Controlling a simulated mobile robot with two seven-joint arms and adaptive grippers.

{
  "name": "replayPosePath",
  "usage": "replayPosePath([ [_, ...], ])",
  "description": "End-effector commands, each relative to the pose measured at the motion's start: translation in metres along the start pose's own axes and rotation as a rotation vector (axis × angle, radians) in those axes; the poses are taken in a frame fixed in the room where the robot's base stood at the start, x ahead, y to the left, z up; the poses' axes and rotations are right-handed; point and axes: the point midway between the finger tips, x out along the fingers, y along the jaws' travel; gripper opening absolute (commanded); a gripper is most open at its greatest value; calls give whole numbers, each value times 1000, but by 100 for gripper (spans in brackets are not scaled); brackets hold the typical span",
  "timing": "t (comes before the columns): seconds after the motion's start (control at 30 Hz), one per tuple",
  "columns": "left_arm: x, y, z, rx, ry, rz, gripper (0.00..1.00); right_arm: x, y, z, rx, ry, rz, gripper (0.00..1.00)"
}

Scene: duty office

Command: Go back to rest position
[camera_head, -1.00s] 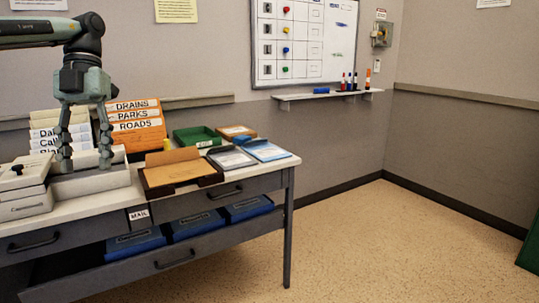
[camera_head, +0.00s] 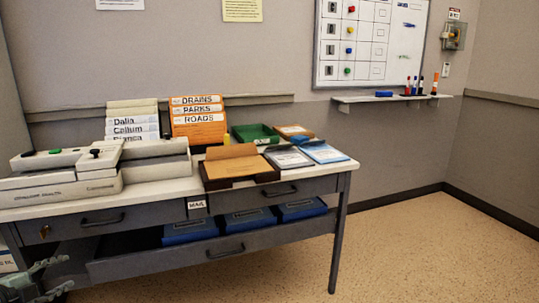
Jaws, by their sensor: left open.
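My left gripper (camera_head: 62,275) shows at the bottom left corner, low in front of the desk (camera_head: 350,165). It is open, with nothing visible between its fingers, and is partly cut off by the picture edge. The rest of my left arm is out of view. My right gripper is not in view.
The desk holds white machines (camera_head: 60,190), orange folders (camera_head: 198,130), a brown tray (camera_head: 238,182), a green tray (camera_head: 255,134) and a clipboard (camera_head: 288,158). Floor (camera_head: 420,255) at right is clear.

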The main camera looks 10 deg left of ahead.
Motion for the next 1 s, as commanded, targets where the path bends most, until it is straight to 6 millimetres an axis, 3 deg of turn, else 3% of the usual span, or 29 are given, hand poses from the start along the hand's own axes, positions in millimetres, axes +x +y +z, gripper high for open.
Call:
replayPosePath([
  [0.03, -5, 41, 5, -107, -80, -3, 49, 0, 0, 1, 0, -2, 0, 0],
  [0.13, -15, 117, 5, -284, -235, 24, 49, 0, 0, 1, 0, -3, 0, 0],
  [0.27, -31, 211, -21, -486, -404, 105, 49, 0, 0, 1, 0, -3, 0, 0],
  [0.4, -50, 299, -78, -672, -542, 236, 49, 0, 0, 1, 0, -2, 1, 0],
  [0.5, -65, 350, -130, -781, -614, 347, 49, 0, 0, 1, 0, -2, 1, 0],
  [0.6, -79, 384, -182, -864, -663, 453, 49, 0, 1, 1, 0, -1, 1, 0],
  [0.73, -94, 410, -232, -927, -697, 561, 49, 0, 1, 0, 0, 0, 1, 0],
  [0.87, -102, 421, -257, -955, -711, 616, 49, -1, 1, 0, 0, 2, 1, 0],
  [1.0, -103, 422, -260, -958, -712, 623, 49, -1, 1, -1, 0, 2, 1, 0],
])
